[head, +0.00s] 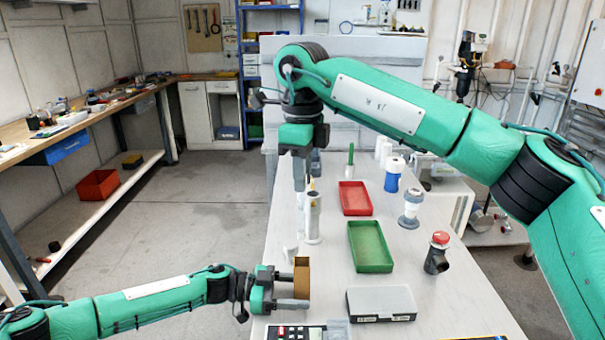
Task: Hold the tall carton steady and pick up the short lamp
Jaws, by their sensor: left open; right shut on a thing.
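The tall carton (302,276) is a brown, upright box on the near left part of the table. My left gripper (292,288) is open at the carton, with one finger near its far side and one near its close side; I cannot tell whether they touch it. My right gripper (300,182) points down above the left part of the table, shut on a slim pale thing largely hidden by the fingers. I cannot tell for certain that this is the short lamp. A white upright cylinder (313,222) stands just below and right of those fingers.
A red tray (355,198) and a green tray (371,247) lie mid-table. A blue-and-white bottle (394,176), a grey-white fitting (411,207) and a red-capped dark fitting (437,252) stand at right. A grey case (381,303) lies in front. A small white cup (290,252) stands behind the carton.

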